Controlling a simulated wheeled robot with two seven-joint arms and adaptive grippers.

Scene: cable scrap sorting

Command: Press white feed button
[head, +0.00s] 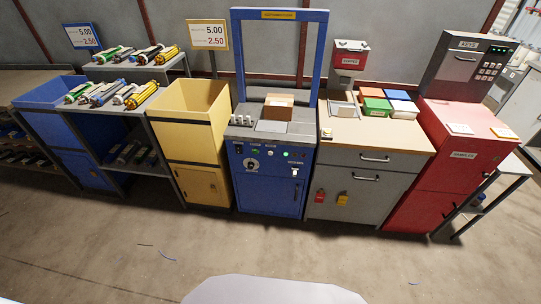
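The blue machine (268,191) stands at the middle of the row, with a tall blue frame (237,55) above it. The labels are too small to read, so I cannot tell for sure which one is the white feed button. Neither of my grippers is in view.
Left of the machine stand a yellow bin (187,120), a rack (118,118) with cable pieces, and a blue bin (45,92). At right are a grey cabinet (340,187) with coloured trays and a red cabinet (440,165). The floor (150,250) in front is mostly clear, with small scraps.

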